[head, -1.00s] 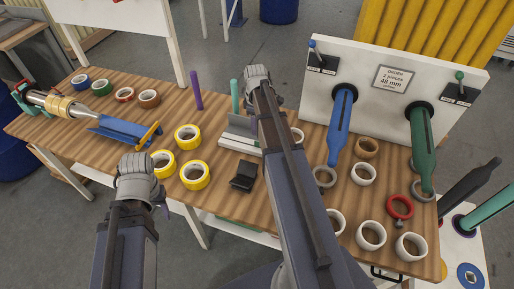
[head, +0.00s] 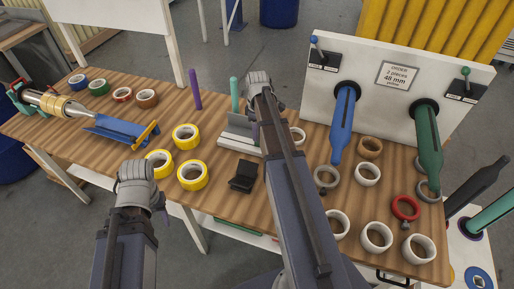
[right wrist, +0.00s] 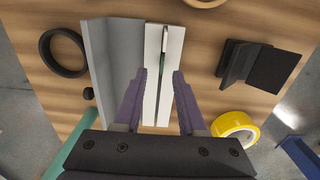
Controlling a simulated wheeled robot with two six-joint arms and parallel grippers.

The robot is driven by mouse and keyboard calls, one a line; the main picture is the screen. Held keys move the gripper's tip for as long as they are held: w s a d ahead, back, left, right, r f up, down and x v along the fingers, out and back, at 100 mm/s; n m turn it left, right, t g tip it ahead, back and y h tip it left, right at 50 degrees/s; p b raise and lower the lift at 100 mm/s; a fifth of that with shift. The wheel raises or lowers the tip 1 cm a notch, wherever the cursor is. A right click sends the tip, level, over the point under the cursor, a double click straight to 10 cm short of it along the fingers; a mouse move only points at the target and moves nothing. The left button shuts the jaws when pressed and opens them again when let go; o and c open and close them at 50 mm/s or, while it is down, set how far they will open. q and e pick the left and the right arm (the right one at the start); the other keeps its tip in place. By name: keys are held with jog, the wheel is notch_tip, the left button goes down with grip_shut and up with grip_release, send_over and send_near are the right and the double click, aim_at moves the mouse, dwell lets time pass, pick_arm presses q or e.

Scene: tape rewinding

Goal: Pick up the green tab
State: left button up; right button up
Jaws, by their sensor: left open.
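A thin green tab (right wrist: 163,62) shows in the right wrist view, in the slot of a white block (right wrist: 151,85). My right gripper (right wrist: 159,73) is open, its two purple fingers apart on either side of the white block, and nothing is visibly held. The tab lies around the line between the fingertips; I cannot tell their height above it. In the head view my right arm hides the tab and most of that gripper. My left gripper (head: 163,200) is open and empty, near the table's front edge.
A grey angled plate (right wrist: 112,70) stands beside the white block. A black stand (head: 243,177) and yellow tape rolls (head: 186,137) are nearby. A white board with blue (head: 344,120) and green (head: 428,150) spindles stands right, with several loose rolls before it.

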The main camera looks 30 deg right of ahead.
aim_at(257, 145)
notch_tip(257, 145, down, 4)
jog(key=b, duration=0.3)
jog(key=shift+s+a+r, duration=0.1)
jog(key=shift+a, duration=0.05)
jog(key=shift+r, duration=0.1)
jog(key=shift+c, duration=0.2)
grip_shut()
